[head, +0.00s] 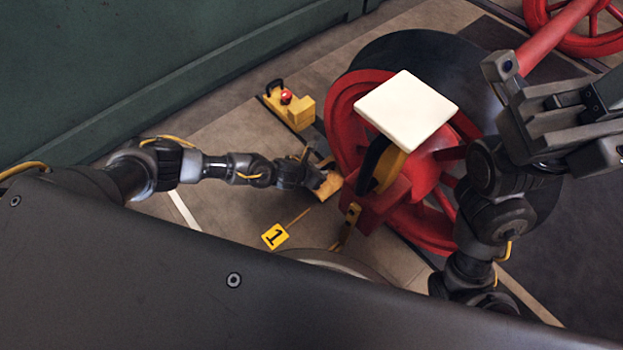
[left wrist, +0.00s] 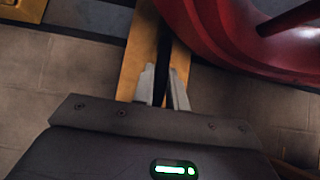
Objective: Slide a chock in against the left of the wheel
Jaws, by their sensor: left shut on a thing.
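The large red wheel (head: 345,115) stands right of centre in the head view, and its curved rim (left wrist: 235,45) fills the upper right of the left wrist view. A wooden chock (head: 327,185) with a dark strip along its middle is on the floor side, just left of the wheel. My left gripper (head: 308,178) is shut on it; in the left wrist view the grey fingertips (left wrist: 163,88) pinch the dark strip, with the chock's wood (left wrist: 135,60) showing on both sides. Whether the chock touches the rim I cannot tell. My right gripper (head: 555,110) is open and empty, raised at the right.
A yellow block with a red button (head: 291,108) stands on the floor beyond my left gripper. A yellow tag marked 1 (head: 275,236) lies nearer me. A white square plate (head: 406,108) sits above the wheel's hub. A green wall (head: 130,75) runs along the left.

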